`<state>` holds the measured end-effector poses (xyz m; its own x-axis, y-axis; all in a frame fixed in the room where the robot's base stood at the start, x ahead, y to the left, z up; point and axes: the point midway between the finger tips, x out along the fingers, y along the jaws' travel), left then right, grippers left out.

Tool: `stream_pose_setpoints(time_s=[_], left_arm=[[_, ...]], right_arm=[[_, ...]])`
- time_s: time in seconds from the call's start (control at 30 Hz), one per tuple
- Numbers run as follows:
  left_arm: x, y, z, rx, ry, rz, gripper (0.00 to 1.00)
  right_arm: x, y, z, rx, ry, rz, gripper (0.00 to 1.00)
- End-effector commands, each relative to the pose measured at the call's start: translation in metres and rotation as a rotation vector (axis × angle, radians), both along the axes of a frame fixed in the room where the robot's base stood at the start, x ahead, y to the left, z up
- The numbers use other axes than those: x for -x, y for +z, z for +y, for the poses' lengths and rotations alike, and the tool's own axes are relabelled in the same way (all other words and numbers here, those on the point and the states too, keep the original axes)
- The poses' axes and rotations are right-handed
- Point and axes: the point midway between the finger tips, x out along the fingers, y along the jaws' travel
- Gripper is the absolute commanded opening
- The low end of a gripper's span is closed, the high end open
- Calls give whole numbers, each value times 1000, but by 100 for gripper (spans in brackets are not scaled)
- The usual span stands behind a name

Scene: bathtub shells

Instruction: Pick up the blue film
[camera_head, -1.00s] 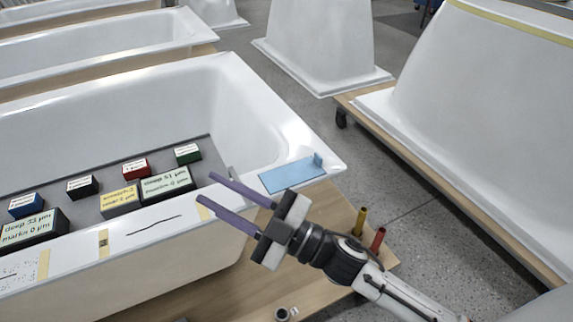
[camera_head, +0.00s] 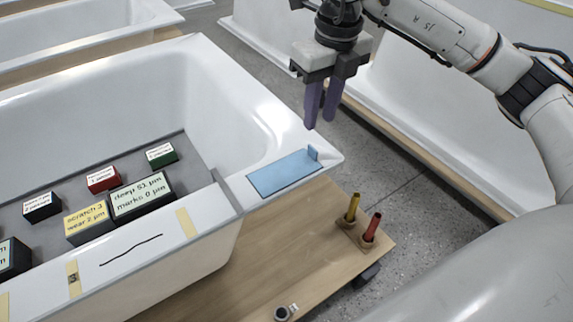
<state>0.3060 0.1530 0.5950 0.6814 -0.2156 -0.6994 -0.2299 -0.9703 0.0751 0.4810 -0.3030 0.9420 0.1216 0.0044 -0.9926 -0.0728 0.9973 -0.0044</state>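The blue film (camera_head: 283,174) lies flat on the white rim at the near right corner of the bathtub. A small blue tab (camera_head: 313,153) stands up at its right end. My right gripper (camera_head: 320,121) comes in from the upper right with its two purple fingers pointing down. The fingers are apart with nothing between them, so it is open. In the picture the fingertips are just above the tab, apart from it. How high they hang is hard to tell. My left gripper is not in view.
Several labelled blocks (camera_head: 141,195) stand on a grey tray (camera_head: 193,190) in the bathtub (camera_head: 236,92). A yellow marker (camera_head: 352,207) and a red marker (camera_head: 372,227) stand on the wooden pallet (camera_head: 290,245). More white tub shells stand behind and at right.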

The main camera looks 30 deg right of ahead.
Motion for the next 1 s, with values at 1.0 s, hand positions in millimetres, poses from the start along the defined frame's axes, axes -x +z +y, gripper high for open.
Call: stream_pose_setpoints(time_s=[1.0], left_arm=[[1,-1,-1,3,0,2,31]], right_arm=[[-14,-91,-2,-4,6,1,23]])
